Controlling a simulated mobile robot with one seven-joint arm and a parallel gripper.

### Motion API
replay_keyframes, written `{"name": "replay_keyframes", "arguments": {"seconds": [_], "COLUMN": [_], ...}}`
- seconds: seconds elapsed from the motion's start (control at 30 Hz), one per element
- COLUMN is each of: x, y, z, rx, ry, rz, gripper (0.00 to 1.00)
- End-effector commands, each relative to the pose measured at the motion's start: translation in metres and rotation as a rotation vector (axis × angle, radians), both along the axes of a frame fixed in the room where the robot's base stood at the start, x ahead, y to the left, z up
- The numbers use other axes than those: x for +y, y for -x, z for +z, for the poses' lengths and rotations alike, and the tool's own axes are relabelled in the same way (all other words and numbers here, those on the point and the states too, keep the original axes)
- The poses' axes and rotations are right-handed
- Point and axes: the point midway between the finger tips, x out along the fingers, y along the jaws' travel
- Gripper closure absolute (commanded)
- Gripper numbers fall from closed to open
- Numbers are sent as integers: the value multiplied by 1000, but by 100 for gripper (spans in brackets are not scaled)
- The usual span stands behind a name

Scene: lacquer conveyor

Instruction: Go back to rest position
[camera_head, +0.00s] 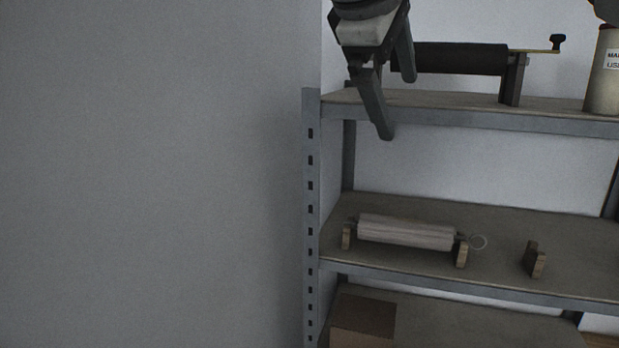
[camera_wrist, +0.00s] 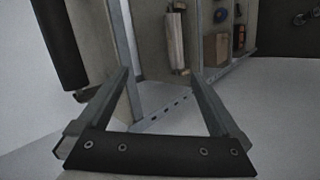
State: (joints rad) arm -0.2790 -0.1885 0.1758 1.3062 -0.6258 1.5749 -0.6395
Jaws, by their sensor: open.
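My gripper (camera_head: 399,108) is open and empty in the head view, in front of the left end of the shelf rack's top board. Its two fingers (camera_wrist: 160,82) are spread wide in the wrist view with nothing between them. A dark roller (camera_head: 450,58) with a crank handle rests on a stand on the top board, just right of my gripper. The roller also shows at the upper left of the wrist view (camera_wrist: 60,45). My gripper appears apart from it.
The rack's grey upright post (camera_head: 311,220) stands left of the boards. The middle board (camera_head: 500,240) carries a pale wooden roller (camera_head: 405,232) on two supports and a separate wooden block (camera_head: 534,259). A cardboard box (camera_head: 362,318) sits below. A labelled can (camera_head: 603,75) stands at top right. The left side is bare wall.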

Motion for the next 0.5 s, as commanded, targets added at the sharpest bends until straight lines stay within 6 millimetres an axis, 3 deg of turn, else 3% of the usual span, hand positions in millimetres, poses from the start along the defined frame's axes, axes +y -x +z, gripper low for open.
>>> {"name": "replay_keyframes", "arguments": {"seconds": [0.03, 0.27, 0.5], "x": [-6, -23, -37], "y": [6, 32, 71], "z": [-23, -118, -226], "rx": [1, 0, -11], "ry": [-35, -251, -521], "rz": [-24, -150, -349], "gripper": [0, 0, 0]}}
